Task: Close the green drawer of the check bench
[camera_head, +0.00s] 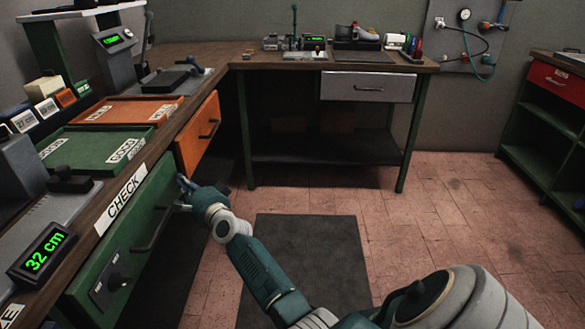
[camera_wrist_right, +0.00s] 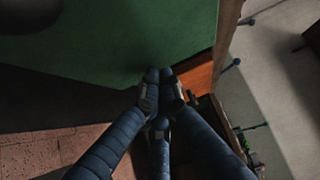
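The green drawer (camera_head: 128,246) is in the CHECK bench (camera_head: 121,198) at the left of the head view. Its front lies close under the bench edge; I cannot tell whether a small gap remains. It has a dark bar handle (camera_head: 153,230). My right gripper (camera_head: 182,182) is at the far end of this front, beyond the handle. In the right wrist view the green front (camera_wrist_right: 120,45) fills the upper left, and the gripper's fingertips (camera_wrist_right: 160,76) are together at or almost at its surface, near its edge. Nothing shows between them. My left gripper is not in view.
An orange drawer (camera_head: 198,134) sits just beyond the green one. A green tray (camera_head: 92,145) and an orange tray (camera_head: 133,108) lie on the bench. A back bench (camera_head: 327,62) has a grey drawer (camera_head: 367,87). Floor around the dark mat (camera_head: 318,262) is clear.

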